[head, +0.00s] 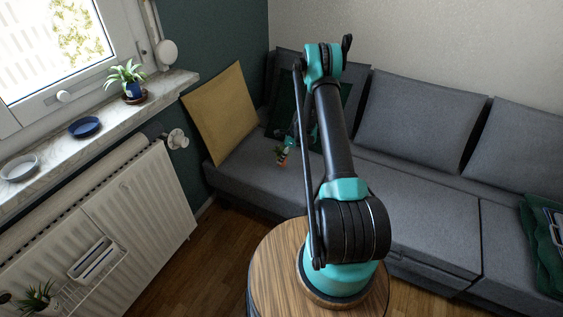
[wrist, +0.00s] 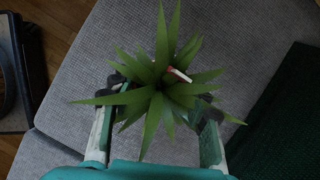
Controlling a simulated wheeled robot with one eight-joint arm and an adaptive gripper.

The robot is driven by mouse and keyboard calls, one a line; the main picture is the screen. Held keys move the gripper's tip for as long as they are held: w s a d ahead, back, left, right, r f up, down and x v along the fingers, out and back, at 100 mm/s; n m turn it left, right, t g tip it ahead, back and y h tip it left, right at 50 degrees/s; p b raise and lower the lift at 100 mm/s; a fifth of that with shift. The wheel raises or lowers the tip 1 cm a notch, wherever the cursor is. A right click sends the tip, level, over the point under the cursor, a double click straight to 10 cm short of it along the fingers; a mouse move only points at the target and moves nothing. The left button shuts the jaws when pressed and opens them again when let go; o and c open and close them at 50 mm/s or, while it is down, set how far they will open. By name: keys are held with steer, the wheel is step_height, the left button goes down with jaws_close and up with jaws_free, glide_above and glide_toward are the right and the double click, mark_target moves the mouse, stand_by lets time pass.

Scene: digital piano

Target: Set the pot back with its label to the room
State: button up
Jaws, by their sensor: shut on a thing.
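A potted plant with long pointed green leaves (wrist: 155,95) is held between the fingers of my gripper (wrist: 162,92) in the wrist view. A small red and white tag (wrist: 179,75) sticks out among the leaves. The leaves hide the pot, so I cannot tell which way its label faces. In the head view, the held plant (head: 284,152) shows small beside my arm, in front of the sofa's left part. On the windowsill (head: 52,150) are a blue dish (head: 85,127) and a pale grey dish (head: 19,167), both empty.
Another plant in a blue pot (head: 133,90) stands on a brown saucer at the sill's far end. A radiator (head: 140,215) with a rack is below. The grey sofa (head: 405,195) has a yellow cushion (head: 222,112). A round wooden table (head: 278,262) is under my arm.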

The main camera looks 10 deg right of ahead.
steer(key=shift+f, duration=1.85)
steer(key=shift+f, duration=0.1)
steer(key=o, duration=1.4)
